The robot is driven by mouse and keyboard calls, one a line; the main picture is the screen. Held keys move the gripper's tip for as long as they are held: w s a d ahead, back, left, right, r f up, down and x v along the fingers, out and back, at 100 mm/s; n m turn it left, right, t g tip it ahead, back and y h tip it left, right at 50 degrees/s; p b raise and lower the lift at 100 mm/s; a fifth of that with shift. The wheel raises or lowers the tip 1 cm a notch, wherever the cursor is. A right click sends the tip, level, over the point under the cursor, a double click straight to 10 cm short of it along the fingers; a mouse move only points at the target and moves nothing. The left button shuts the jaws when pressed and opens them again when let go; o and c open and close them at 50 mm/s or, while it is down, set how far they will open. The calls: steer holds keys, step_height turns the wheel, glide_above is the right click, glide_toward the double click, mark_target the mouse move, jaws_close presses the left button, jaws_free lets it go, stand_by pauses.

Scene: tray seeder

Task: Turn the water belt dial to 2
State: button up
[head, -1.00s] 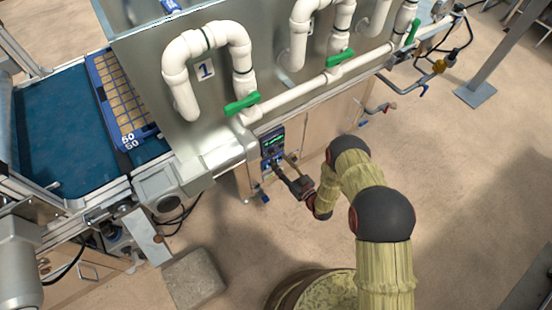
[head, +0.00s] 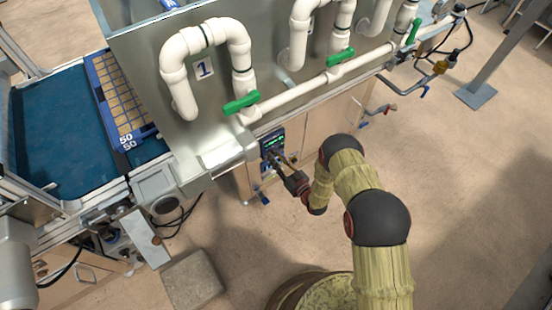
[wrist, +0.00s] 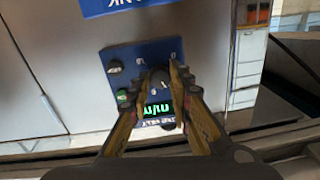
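The water belt dial (wrist: 159,77) is a dark round knob on a blue control panel (wrist: 112,53). The panel also carries a lit green display (wrist: 157,111) and smaller knobs, and its markings appear upside down in the wrist view. In the head view the panel (head: 277,133) is on the front of the machine, below the white pipe. My gripper (wrist: 160,69) is open, with one fingertip on each side of the dial. I cannot tell whether they touch it. In the head view my gripper (head: 270,154) is at the panel's lower part and hides the dial.
White pipes with green valve handles (head: 241,103) run above the panel. A blue belt (head: 60,130) with a blue seed tray (head: 103,82) is at left. A barrel (head: 320,290) stands below my arm. The floor at right is mostly clear.

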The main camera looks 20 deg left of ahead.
jaws_close()
steer(key=n, duration=1)
steer(key=shift+h, duration=0.3)
steer(key=shift+n, duration=0.3)
stand_by(0.5)
steer(key=o, duration=0.6)
jaws_free()
steer(key=shift+r, duration=0.1)
